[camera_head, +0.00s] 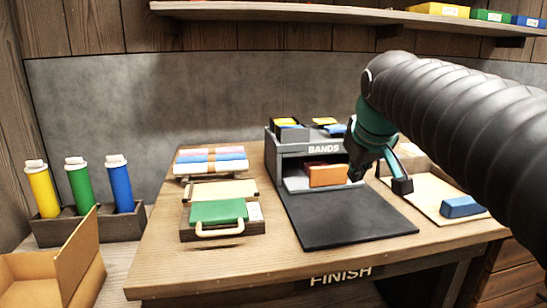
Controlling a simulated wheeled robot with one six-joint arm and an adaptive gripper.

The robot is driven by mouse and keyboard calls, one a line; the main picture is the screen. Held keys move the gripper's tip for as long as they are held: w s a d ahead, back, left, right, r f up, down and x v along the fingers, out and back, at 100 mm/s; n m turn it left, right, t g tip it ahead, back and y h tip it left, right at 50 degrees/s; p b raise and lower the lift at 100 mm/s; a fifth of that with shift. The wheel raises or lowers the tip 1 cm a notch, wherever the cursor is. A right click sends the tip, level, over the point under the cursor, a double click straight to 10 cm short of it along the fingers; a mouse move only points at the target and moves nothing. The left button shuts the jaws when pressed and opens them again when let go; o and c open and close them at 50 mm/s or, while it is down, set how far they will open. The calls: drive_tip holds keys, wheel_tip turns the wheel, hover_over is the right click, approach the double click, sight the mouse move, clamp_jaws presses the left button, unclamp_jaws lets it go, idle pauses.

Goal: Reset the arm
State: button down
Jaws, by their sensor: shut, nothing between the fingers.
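My arm, in a black ribbed sleeve, reaches in from the right of the head view to a teal and black wrist.
A black mat (345,225) lies clear before the box. A blue block (461,207) lies on a pale board (428,196) at right. A shelf (340,14) runs above the wooden table (190,270).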

drive_tip(key=s+f+m+g, duration=0.1)
drive_tip(key=s+f+m, duration=0.3)
drive_tip(key=s+f, duration=1.6)
drive_tip(key=shift+s+a+f+g+y, duration=0.15)
drive_tip(key=shift+s+f+g+y, duration=0.2)
drive_tip(key=shift+f, duration=0.4)
